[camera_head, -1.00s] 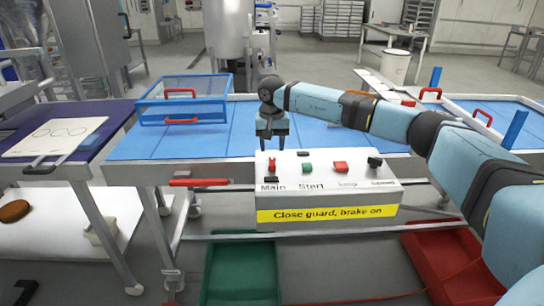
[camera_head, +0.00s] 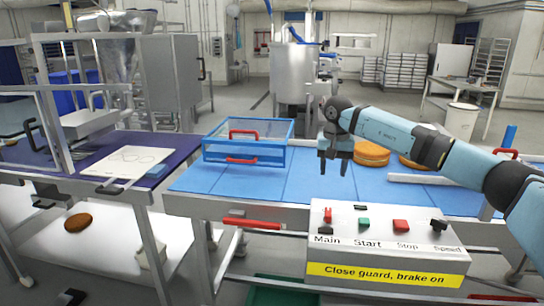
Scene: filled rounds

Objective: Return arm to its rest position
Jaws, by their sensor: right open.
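My right arm comes in from the right. Its gripper (camera_head: 334,172) hangs open and empty, fingers down, over the blue belt (camera_head: 290,183) just behind the control box (camera_head: 388,262). The white box carries controls labelled Main, Start, Stop and Speed, and a yellow strip reading "Close guard, brake on". The red Main switch (camera_head: 327,217), green Start button (camera_head: 364,223), red Stop button (camera_head: 400,226) and black Speed knob (camera_head: 438,225) are on top. The gripper touches none of them. My left gripper is not in view.
A blue-framed clear guard (camera_head: 248,142) with red handles stands on the belt to the left. Brown rounds (camera_head: 371,153) lie on the belt behind my arm. A table (camera_head: 185,146) with a white board (camera_head: 131,162) is at the left. A red bar (camera_head: 251,224) sits along the front edge.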

